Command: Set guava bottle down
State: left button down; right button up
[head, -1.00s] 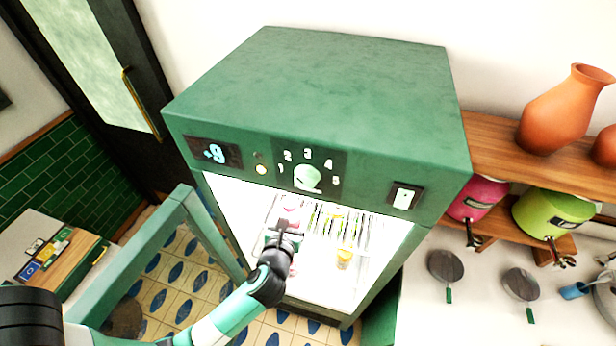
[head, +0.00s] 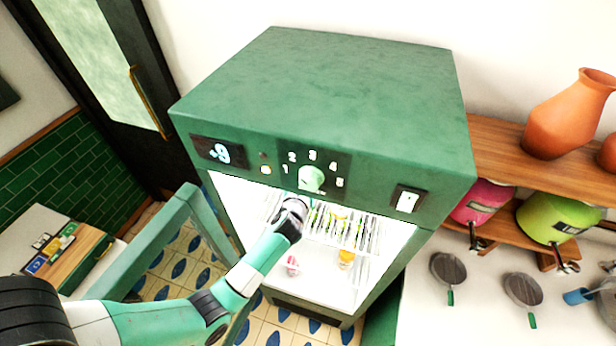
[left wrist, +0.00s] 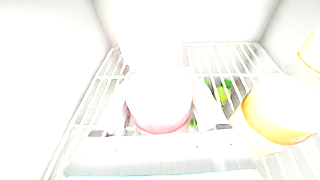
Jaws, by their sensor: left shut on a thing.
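My left gripper (left wrist: 163,120) reaches into the open, lit cabinet and is shut on a pale pink bottle, which I take as the guava bottle (left wrist: 158,98). In the left wrist view one finger lies on each side of it, over a white wire shelf (left wrist: 85,112). Strong glare hides whether its base touches the shelf. In the head view my wrist covers the gripper and the held bottle. My right gripper is not in view.
A yellow-orange bottle (left wrist: 275,112) stands right of the held one, with small green things (left wrist: 224,92) behind. Lower in the green cabinet (head: 330,90) are another pink item (head: 292,266) and an orange one (head: 346,259). The open door (head: 150,245) is at the left.

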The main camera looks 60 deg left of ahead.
pick_arm(q)
jog(key=shift+s+d+f, duration=0.1)
jog(key=shift+d+f, duration=0.05)
jog(key=shift+f, duration=0.25)
grip_release()
jog(key=shift+r, duration=0.15)
jog(key=shift+s+d+r, duration=0.1)
jog(key=shift+s+d, duration=0.1)
jog(key=shift+d, duration=0.05)
jog(key=s+d, duration=0.8)
jog(key=d, duration=0.1)
jog(key=shift+s+d+b, duration=0.15)
jog(key=shift+s+b, duration=0.05)
jog(key=shift+b, duration=0.15)
jog(key=shift+r, duration=0.1)
